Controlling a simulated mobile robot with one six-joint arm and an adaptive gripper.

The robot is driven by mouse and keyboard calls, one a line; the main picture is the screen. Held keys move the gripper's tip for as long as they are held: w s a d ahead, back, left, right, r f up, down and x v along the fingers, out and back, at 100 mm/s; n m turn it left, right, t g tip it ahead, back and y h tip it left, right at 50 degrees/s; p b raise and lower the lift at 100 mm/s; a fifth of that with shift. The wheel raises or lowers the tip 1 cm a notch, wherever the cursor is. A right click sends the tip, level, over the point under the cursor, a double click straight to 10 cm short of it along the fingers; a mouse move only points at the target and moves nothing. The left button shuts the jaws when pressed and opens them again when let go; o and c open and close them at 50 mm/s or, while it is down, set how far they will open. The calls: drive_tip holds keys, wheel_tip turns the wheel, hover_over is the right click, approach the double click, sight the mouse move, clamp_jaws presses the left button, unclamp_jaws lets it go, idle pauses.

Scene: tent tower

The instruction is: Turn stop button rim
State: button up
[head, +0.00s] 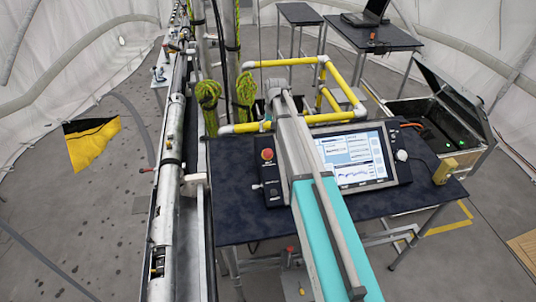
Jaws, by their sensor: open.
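The red stop button (267,154) sits near the top of the dark left side module (271,185) of a control panel with a lit screen (358,157). The panel lies on a dark blue table (232,215). The button shows from above, and its rim is too small to make out clearly. My arm reaches from the bottom of the head view up past the button's right side and covers the area between the module and the screen. Its far end is beyond the button. I cannot make out my gripper's fingers; the arm hides that area.
A yellow tube frame (328,71) stands at the table's back edge, with green rope coils (208,95) to its left. A long metal rail (171,155) runs along the table's left side. A yellow block (444,171) stands at the right edge. An open dark case (432,118) is behind it.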

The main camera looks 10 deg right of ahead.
sight(268, 151)
drive_tip(key=shift+w+a+f+b, duration=0.1)
drive_tip(key=shift+a+f+b, duration=0.1)
drive_tip(key=shift+f+b, duration=1.85)
drive_tip(key=shift+s+a+f+b, duration=0.1)
drive_tip(key=shift+a+f+b, duration=0.05)
drive_tip(key=shift+f+b, duration=1.85)
drive_tip(key=shift+w+a+f+b, duration=0.1)
drive_tip(key=shift+a+f+b, duration=0.1)
drive_tip(key=shift+f+b, duration=1.85)
drive_tip(key=shift+f, duration=0.1)
